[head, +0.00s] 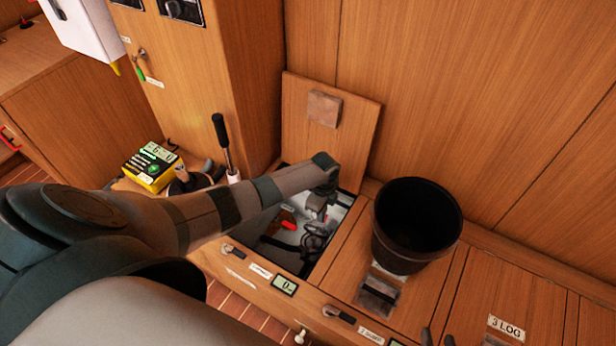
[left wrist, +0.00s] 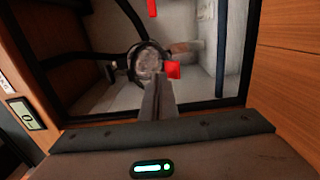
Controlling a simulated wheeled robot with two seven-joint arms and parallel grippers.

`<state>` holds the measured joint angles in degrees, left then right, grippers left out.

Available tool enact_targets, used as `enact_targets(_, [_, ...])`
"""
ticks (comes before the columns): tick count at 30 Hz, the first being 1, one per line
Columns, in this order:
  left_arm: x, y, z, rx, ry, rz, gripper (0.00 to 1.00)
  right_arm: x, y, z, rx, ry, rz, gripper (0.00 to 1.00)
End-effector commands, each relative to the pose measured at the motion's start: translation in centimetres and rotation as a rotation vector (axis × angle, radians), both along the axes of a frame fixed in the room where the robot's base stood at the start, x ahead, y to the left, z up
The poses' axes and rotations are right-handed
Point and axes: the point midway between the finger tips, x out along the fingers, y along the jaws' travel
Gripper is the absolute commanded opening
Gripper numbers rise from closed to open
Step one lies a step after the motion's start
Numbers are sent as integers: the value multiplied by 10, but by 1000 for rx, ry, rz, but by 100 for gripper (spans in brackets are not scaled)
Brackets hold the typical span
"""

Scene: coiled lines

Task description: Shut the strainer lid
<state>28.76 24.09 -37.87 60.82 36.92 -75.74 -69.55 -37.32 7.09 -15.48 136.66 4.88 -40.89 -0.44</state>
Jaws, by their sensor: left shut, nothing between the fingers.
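The strainer (left wrist: 150,62) shows in the left wrist view as a round pale top inside a dark ring, down in an open bench compartment. A red part (left wrist: 173,70) sits at its right side. I cannot tell how far open its lid is. My left gripper (head: 316,212) reaches into the compartment from above in the head view. In the left wrist view its fingers (left wrist: 157,100) are shut and empty, with tips overlapping the strainer's near edge. I cannot tell whether they touch it. My arm hides part of the compartment. My right gripper is not identifiable.
The raised hatch board (head: 345,150) leans behind the compartment. A black bucket (head: 415,235) stands on the closed hatch to its right. Dark hoses (left wrist: 125,20) run around the strainer. A yellow meter (head: 150,167) sits at left. Two unclear dark tips show at the bottom edge.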

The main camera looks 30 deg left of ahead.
Motion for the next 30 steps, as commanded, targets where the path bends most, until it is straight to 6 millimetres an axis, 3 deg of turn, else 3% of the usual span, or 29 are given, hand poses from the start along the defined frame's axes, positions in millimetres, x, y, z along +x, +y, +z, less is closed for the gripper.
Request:
enact_targets(3, [2,2,15,1,-3,2,0,0,0,13,0,0,0,31])
enact_targets(21, [4,4,58,3,-5,3,0,0,0,53,0,0,0,31])
enact_targets(30, [4,4,64,3,-5,4,0,0,0,60,0,0,0,31])
